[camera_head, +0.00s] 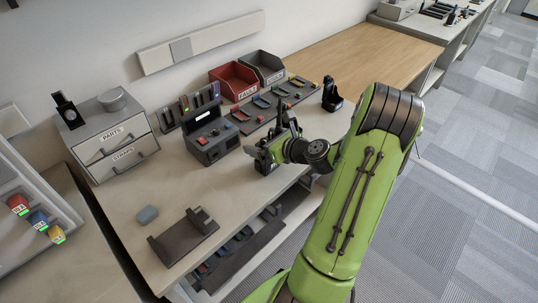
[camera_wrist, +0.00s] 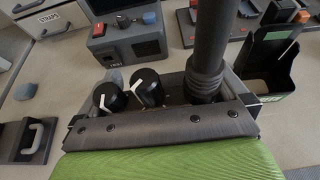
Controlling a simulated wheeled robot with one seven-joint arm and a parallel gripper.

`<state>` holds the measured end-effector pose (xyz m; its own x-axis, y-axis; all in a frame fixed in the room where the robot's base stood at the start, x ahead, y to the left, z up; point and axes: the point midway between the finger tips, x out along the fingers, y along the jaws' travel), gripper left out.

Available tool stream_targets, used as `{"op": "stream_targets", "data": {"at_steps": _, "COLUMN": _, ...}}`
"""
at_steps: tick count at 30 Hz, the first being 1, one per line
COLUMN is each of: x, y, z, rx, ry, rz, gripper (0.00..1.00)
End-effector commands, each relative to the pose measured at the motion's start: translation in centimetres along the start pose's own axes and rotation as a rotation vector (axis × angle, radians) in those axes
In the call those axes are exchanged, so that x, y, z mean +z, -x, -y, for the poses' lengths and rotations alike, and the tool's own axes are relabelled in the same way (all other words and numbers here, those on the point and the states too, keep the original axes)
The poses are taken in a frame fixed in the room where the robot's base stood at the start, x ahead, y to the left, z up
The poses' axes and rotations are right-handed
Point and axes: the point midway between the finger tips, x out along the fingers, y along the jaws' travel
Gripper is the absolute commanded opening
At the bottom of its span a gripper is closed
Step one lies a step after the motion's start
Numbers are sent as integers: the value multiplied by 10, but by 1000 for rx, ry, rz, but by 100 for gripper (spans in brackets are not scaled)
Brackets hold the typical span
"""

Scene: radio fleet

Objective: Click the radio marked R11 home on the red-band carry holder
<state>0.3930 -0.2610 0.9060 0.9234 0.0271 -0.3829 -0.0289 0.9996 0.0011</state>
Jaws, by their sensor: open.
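My gripper (camera_head: 268,154) is open over the front part of the workbench, beside a dark upright thing with an antenna (camera_head: 283,118). In the wrist view a radio top with two black knobs (camera_wrist: 128,92) and a thick antenna fills the middle, very close to the camera. Its label is out of sight, so I cannot tell whether it is R11. A black open-topped holder (camera_wrist: 274,68) with green edging stands at the right in the wrist view. Another dark upright unit (camera_head: 331,94) stands farther back on the bench. I cannot make out a red band on any holder.
A grey drawer cabinet (camera_head: 112,138) carries a radio (camera_head: 67,111). A console (camera_head: 211,140), a red bin (camera_head: 233,82) and a grey bin (camera_head: 263,68) stand along the wall. A dark bracket (camera_head: 184,238) and a blue-grey block (camera_head: 147,214) lie front left. The wooden top (camera_head: 370,50) is clear.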

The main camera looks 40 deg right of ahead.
Motion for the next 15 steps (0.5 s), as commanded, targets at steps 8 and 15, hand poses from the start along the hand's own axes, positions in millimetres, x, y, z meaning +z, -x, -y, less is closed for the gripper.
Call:
{"op": "stream_targets", "data": {"at_steps": 8, "x": 1, "y": 1, "z": 0, "rx": -1, "ry": 0, "rz": 0, "gripper": 76}}
{"op": "stream_targets", "data": {"at_steps": 15, "x": 1, "y": 1, "z": 0, "rx": -1, "ry": 1, "rz": 2, "gripper": 42}}
